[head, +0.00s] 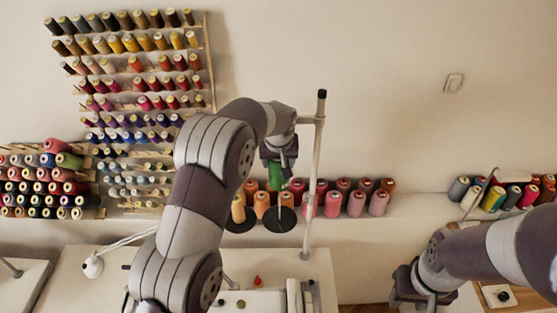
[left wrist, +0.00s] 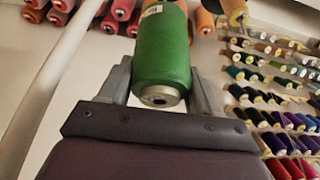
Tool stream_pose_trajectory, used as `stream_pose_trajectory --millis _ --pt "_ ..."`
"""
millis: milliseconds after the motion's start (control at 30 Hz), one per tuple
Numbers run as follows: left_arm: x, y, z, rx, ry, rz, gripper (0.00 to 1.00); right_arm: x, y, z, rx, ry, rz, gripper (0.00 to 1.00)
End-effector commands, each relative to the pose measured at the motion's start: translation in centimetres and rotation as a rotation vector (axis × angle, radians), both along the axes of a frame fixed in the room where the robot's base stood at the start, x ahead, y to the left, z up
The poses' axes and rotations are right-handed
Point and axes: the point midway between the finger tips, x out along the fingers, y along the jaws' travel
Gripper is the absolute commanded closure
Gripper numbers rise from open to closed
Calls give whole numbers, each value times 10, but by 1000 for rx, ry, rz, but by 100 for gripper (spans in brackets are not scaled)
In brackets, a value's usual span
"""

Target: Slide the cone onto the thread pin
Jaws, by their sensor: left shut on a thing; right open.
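My left gripper (head: 279,152) is shut on a green thread cone (head: 275,177). In the left wrist view the same green cone (left wrist: 162,52) sits between the two fingers, its hollow grey end facing the camera. In the head view the cone hangs above two dark round discs (head: 281,220) beside the pale upright pole (head: 312,180) of a thread stand. It is apart from the discs. My right gripper (head: 416,289) is open and empty at the lower right.
A row of orange and pink cones (head: 333,203) stands on a ledge behind the stand. A wall rack (head: 135,65) of many cones fills the upper left. Another group of cones (head: 494,197) stands at right. The white table (head: 85,272) is below, with small items on it.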

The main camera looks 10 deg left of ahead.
Motion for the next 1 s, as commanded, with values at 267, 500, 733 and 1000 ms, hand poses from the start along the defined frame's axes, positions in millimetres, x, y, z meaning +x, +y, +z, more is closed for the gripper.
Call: stream_pose_trajectory --millis 267,500,733,1000 --pt "0 0 -6 0 -1 0 78 0 0 -5 0 0 0 57" --pt "0 0 -15 0 -1 0 78 0 0 -12 0 0 0 57" --pt "0 0 -22 0 -1 0 78 0 0 -18 0 0 0 57" --pt "0 0 -28 0 -1 0 78 0 0 -22 0 0 0 57"
